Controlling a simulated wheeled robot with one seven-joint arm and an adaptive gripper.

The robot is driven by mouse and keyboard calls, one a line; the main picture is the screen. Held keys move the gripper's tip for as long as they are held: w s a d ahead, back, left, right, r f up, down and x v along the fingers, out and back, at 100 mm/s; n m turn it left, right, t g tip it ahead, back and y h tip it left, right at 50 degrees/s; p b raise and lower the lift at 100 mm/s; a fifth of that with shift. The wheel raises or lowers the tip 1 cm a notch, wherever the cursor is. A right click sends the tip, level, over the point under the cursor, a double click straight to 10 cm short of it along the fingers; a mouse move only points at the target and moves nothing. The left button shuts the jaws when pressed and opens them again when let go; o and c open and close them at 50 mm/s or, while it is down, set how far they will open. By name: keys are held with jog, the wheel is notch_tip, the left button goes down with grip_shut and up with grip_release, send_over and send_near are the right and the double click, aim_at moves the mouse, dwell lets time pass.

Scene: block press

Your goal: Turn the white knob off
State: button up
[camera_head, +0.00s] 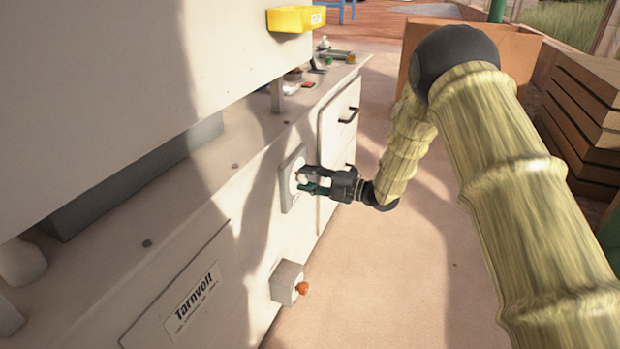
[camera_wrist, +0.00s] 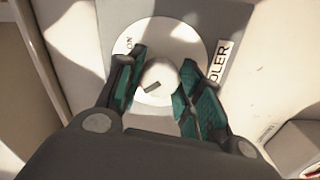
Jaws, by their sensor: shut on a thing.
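The white knob (camera_wrist: 159,76) sits on a round pale dial plate on the front of the machine. In the wrist view a dark slanted mark shows on its face, and the word ON is printed on the plate at its upper left. My gripper (camera_head: 308,180) reaches the knob from the right in the head view. Its dark, green-padded fingers stand on either side of the knob and are shut on it. In the head view the fingers hide most of the knob. The lower part of the dial is hidden behind my gripper in the wrist view.
A grey box with an orange-red button (camera_head: 302,288) juts out below the dial. A cardboard box (camera_head: 508,58) and wooden crates (camera_head: 585,105) stand at the right. The floor before the machine is clear.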

jog(key=shift+a, duration=0.1)
dwell(0.5)
jog(key=o, duration=1)
jog(key=shift+o, duration=0.2)
jog(key=v, duration=1.2)
jog(key=shift+f, duration=0.1)
